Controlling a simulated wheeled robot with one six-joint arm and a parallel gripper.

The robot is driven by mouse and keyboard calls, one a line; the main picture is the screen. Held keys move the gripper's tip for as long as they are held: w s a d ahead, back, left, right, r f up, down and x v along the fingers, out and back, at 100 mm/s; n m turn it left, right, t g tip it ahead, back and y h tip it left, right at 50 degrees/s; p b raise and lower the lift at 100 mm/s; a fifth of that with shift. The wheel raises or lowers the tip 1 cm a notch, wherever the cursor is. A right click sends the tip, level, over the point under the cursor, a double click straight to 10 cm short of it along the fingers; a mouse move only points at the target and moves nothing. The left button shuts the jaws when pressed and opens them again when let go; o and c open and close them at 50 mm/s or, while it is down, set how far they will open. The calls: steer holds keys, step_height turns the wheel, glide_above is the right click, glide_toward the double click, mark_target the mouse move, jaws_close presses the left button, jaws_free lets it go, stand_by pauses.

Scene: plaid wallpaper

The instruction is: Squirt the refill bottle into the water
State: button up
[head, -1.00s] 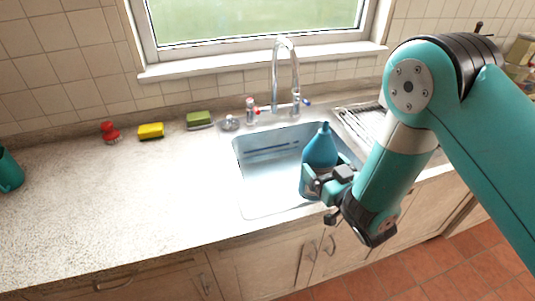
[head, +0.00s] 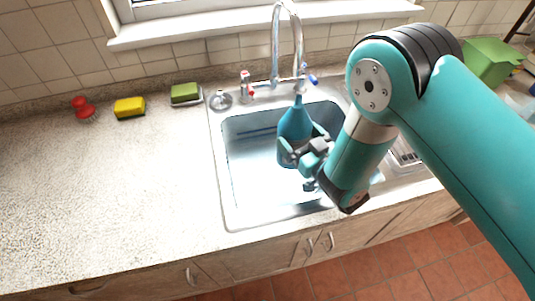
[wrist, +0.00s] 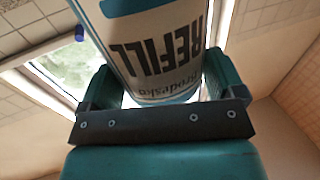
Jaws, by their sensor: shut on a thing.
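The teal-blue refill bottle (head: 295,124) is upright over the sink, its narrow nozzle pointing up just below the tap. My gripper (head: 299,154) is shut around the bottle's lower body. In the wrist view the bottle (wrist: 165,45) fills the space between my gripper's fingers (wrist: 160,82), its white label reading "REFILL". The sink basin (head: 240,190) has a bluish inside. I cannot clearly make out the water's surface, and the bottle and gripper hide part of the basin.
The chrome tap (head: 275,45) arches close behind the bottle. A green sponge (head: 186,93), a yellow sponge (head: 130,107) and a red brush (head: 84,108) lie along the counter's back. The counter (head: 110,190) left of the sink is clear. A green container (head: 490,62) stands far right.

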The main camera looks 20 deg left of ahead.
mark_target(298, 147)
steer(key=f, duration=0.1)
steer(key=f+b, duration=0.1)
steer(key=f, duration=0.2)
steer(key=shift+w+a+f, duration=0.2)
steer(key=shift+w+a, duration=0.05)
steer(key=shift+a, duration=0.05)
steer(key=shift+d+r, duration=0.1)
steer(key=shift+d, duration=0.05)
steer(key=shift+r+n, duration=0.1)
steer(key=shift+n, duration=0.3)
